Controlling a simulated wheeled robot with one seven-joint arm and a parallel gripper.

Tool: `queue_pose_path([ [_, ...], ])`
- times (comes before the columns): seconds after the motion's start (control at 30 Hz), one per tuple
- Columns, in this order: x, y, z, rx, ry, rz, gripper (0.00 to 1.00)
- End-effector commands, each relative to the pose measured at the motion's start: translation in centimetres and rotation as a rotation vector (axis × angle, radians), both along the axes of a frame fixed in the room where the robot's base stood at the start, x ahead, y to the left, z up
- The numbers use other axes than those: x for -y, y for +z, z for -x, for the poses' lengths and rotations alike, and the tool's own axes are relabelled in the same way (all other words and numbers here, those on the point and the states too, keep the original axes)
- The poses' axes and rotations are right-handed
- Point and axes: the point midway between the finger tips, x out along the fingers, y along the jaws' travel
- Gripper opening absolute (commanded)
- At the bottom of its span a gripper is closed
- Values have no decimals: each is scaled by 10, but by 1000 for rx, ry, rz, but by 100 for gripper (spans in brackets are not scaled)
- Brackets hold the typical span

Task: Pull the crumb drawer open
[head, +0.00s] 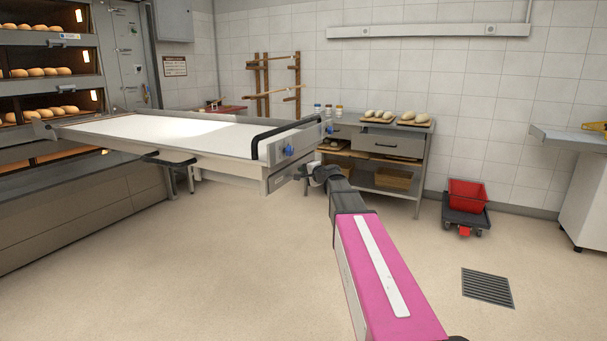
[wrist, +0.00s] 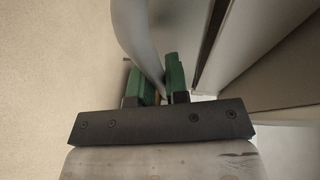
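The white-topped loader table (head: 140,128) stands out from the ovens. Beneath its near right end is a grey drawer-like front (head: 283,177), which looks like the crumb drawer; it seems flush under the table. My gripper (head: 312,172) is at the right end of this front, small and partly hidden by my wrist. In the wrist view, the green fingers of my gripper (wrist: 161,85) are close together with a curved grey strip, apparently the drawer's handle (wrist: 143,50), between them. They seem to touch it on both sides. The grey edge of the unit (wrist: 225,45) runs just right of the fingers.
A black bar handle (head: 283,132) and blue knobs (head: 288,150) sit above the drawer front. A workbench (head: 385,165) with bread boards stands behind. A red bin (head: 467,192) on a dolly is to the right. The floor in front is clear around a drain grate (head: 487,287).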

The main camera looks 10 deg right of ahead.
Motion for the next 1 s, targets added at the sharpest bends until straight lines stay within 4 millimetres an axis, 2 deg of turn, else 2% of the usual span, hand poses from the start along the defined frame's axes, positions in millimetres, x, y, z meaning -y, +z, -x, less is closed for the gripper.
queue_pose_path([
  [0.27,5,0,4,-1,0,1,0],
  [0.43,26,0,20,-1,-1,0,0],
  [0.57,54,0,42,0,-3,0,0],
  [1.0,168,0,124,0,-3,1,0],
])
